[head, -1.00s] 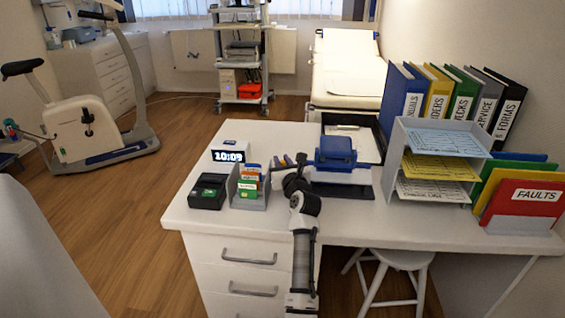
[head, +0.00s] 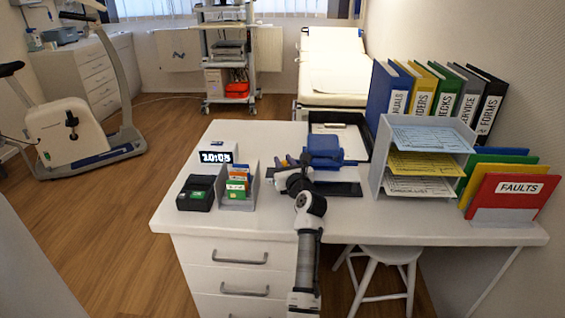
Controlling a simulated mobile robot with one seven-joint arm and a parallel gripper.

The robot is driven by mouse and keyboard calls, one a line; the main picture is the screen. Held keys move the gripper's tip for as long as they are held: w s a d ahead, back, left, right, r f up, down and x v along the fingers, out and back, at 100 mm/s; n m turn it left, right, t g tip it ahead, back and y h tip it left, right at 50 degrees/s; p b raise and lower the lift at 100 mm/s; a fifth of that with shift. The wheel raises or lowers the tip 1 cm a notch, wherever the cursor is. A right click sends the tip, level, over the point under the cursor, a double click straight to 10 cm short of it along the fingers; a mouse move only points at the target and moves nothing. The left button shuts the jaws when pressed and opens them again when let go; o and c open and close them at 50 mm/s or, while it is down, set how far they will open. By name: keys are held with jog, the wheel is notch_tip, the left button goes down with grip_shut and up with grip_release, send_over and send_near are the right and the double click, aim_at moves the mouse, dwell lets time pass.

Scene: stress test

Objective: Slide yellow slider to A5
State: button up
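A blue hole punch (head: 324,150) stands on the white desk, with a dark base (head: 338,188) in front of it. My arm reaches up from the bottom edge, and my gripper (head: 289,172) is at the left side of the punch, over the desk. The gripper is small and partly covered by my own wrist, so I cannot tell whether its fingers are open or shut, or whether it touches anything. Small purple and yellow bits show just beyond the gripper. I cannot make out a yellow slider or an A5 mark.
Left of the gripper stand a card holder (head: 238,190), a black device (head: 196,193) and a clock (head: 215,157). A clipboard tray (head: 362,127) lies behind the punch. A paper tray rack (head: 383,165), binders (head: 392,90) and a red folder (head: 510,196) stand right. The front desk top is clear.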

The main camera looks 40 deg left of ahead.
jog(key=v, duration=1.3)
jog(key=shift+s+d+b, duration=0.25)
jog(key=shift+d+b, duration=0.1)
jog(key=shift+b, duration=0.05)
jog(key=shift+r, duration=0.1)
